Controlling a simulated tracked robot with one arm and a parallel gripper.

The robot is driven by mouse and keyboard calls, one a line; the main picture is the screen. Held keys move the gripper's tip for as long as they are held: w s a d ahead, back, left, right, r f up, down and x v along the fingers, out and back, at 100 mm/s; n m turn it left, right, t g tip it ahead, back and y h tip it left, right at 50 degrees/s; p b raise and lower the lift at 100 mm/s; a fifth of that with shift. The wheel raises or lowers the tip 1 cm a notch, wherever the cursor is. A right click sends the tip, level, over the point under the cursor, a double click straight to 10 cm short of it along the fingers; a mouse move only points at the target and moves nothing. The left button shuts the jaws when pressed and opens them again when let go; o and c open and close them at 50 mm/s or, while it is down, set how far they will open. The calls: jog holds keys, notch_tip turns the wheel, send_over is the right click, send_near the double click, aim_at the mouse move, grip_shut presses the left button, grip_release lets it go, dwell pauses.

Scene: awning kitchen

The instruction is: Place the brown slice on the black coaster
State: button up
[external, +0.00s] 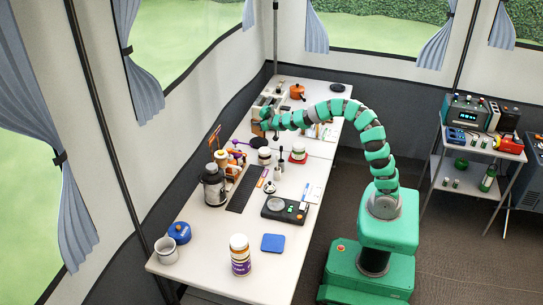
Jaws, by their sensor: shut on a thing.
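My gripper (268,124) is at the far left end of my green arm, low over the back half of the long white table. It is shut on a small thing. A brown patch (257,129) shows at its fingertips and looks like the brown slice, but it is tiny and partly hidden by the gripper. A flat, dark round disc (337,88) near the table's far right corner looks like the black coaster. Its top looks bare. My gripper is well to the left of it and nearer the camera.
An orange pot (297,91) stands at the back, between my gripper and the disc. A rack (265,101) is behind the gripper. My arm arches over the right edge.

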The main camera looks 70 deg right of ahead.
aim_at(258, 130)
jog(key=shift+f+b, duration=1)
jog(key=shift+f, duration=1.05)
jog(key=shift+f, duration=0.15)
jog(key=o, duration=0.8)
jog(key=shift+s+a+r, duration=0.2)
jog(key=shift+s+r, duration=0.25)
jog(key=shift+s, duration=0.05)
jog(key=shift+p+v, duration=1.5)
jog(key=shift+v, duration=3.9)
